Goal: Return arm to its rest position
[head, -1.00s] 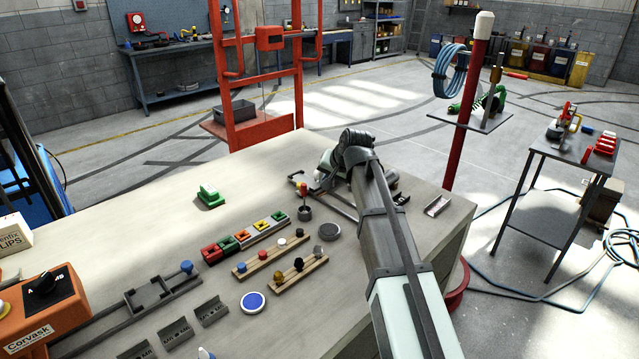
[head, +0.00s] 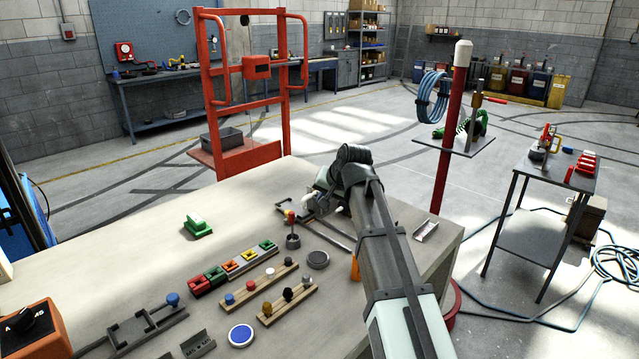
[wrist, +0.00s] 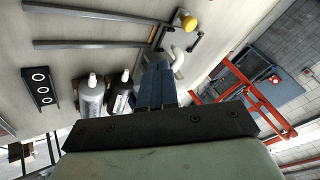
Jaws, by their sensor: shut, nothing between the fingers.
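My arm reaches from the bottom of the head view over the right part of the bench (head: 120,270), bent at its dark joint. My gripper (wrist: 156,68) shows in the wrist view as two dark blue fingers, closed together with nothing between them. In the head view the fingertips are hidden or too small to make out. In the wrist view the fingers lie near a white curved piece (wrist: 178,62) and beside two bottles, one grey (wrist: 91,98) and one black (wrist: 120,92); I cannot tell the gap.
Coloured blocks (head: 232,267), pegged wooden strips (head: 288,303), a blue disc (head: 241,335) and a green piece (head: 198,227) are left of my arm. A red frame (head: 215,90) stands behind the bench, a red post (head: 448,140) to the right. An orange item (head: 355,268) shows beside my arm.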

